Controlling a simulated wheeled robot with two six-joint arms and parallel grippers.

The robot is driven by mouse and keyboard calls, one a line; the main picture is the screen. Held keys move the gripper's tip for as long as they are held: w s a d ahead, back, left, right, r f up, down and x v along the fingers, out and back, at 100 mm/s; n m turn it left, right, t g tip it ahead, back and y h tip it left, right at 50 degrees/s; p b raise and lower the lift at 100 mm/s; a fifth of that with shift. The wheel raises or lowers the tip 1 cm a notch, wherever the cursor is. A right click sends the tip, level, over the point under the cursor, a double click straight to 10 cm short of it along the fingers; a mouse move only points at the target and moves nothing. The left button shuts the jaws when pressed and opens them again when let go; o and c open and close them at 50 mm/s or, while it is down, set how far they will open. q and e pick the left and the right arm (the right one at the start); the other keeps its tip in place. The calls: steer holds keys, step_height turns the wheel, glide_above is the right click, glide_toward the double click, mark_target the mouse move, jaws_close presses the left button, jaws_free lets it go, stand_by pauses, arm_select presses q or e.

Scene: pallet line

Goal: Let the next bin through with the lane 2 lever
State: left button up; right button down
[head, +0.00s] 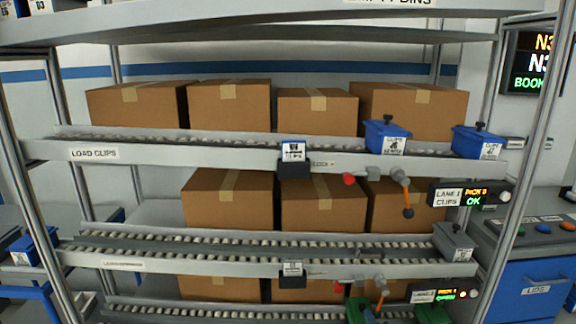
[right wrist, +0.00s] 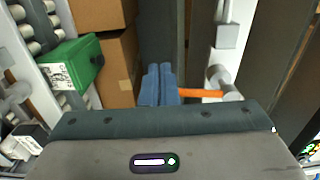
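The lane 2 lever (head: 382,291) hangs under the front edge of the middle shelf, its orange handle pointing down. In the right wrist view the orange handle (right wrist: 202,93) runs sideways to my right gripper (right wrist: 160,75); its end is hidden by the fingers. The blue fingers are together, and touch with the handle cannot be told for sure. The lane 2 display (head: 436,295) is lit. A grey bin (head: 453,242) stands at the right end of the middle shelf. My left gripper is out of view.
A green bin (right wrist: 72,64) lies left of my fingers; another green bin (head: 430,313) stands further right. The lane 1 lever (head: 404,192) hangs above, with blue bins (head: 386,135) on that shelf. Cartons (head: 236,200) stand behind the lanes. A rack post (head: 510,150) rises at right.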

steer(key=shift+s+d, duration=1.35)
steer(key=shift+d, duration=0.1)
arm_select(q)
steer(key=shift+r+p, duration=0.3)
steer(key=shift+p, duration=0.05)
arm_select(e)
steer(key=s, duration=0.5)
steer(key=shift+s+a, duration=0.15)
steer(key=shift+a, duration=0.15)
